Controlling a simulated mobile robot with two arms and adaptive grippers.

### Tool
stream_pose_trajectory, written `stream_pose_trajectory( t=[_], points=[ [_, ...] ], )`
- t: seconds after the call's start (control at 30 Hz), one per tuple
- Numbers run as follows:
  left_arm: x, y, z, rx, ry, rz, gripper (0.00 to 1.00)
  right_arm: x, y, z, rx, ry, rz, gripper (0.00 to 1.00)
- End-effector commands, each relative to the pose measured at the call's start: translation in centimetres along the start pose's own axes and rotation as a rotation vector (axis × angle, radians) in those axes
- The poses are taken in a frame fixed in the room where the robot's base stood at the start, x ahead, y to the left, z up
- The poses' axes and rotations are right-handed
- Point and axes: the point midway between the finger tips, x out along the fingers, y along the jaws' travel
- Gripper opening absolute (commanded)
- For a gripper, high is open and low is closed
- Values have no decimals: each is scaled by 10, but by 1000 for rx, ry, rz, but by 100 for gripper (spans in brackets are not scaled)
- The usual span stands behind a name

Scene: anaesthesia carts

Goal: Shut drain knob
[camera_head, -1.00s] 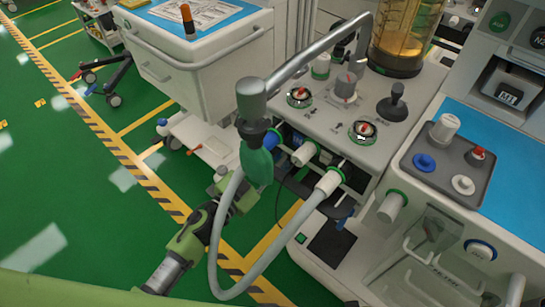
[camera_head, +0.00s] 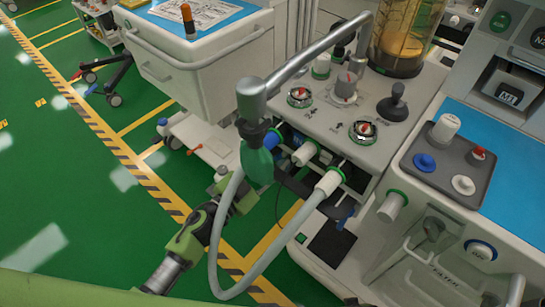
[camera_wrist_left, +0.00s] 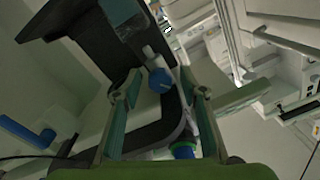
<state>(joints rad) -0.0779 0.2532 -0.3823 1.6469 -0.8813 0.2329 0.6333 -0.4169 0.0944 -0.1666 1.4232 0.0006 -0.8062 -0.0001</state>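In the left wrist view a small blue knob (camera_wrist_left: 160,80) on a pale stem sits under a dark bracket, between my open fingers; it looks like the drain knob. My left gripper (camera_wrist_left: 166,91) has its two fingers spread apart on either side of it, and I see no contact. In the head view my left gripper (camera_head: 240,192) is low beside the anaesthesia machine (camera_head: 320,135), partly behind the grey hose. I cannot make out the drain knob in the head view. My right gripper is not in view.
The grey hose (camera_head: 237,292) loops down in front of my left arm. A green bag (camera_head: 257,164) hangs above the gripper. A white cart (camera_head: 205,75) stands behind. In the wrist view a blue-and-green fitting (camera_wrist_left: 184,150) lies close to the fingers. Green floor is open at left.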

Motion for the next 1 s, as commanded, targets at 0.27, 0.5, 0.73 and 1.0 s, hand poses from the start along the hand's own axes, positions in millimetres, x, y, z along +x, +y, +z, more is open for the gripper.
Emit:
stream_pose_trajectory(
  t=[0.27, 0.5, 0.73, 1.0],
  points=[
    [-45, 1, 2, -2, -4, 1, 39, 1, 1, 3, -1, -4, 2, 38],
    [-91, 1, 1, -1, -3, 1, 39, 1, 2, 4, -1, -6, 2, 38],
    [-114, 0, 0, 0, -1, 0, 39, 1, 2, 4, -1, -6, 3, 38],
    [-118, 0, 0, 0, 0, 0, 39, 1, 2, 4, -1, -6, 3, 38]
  ],
)
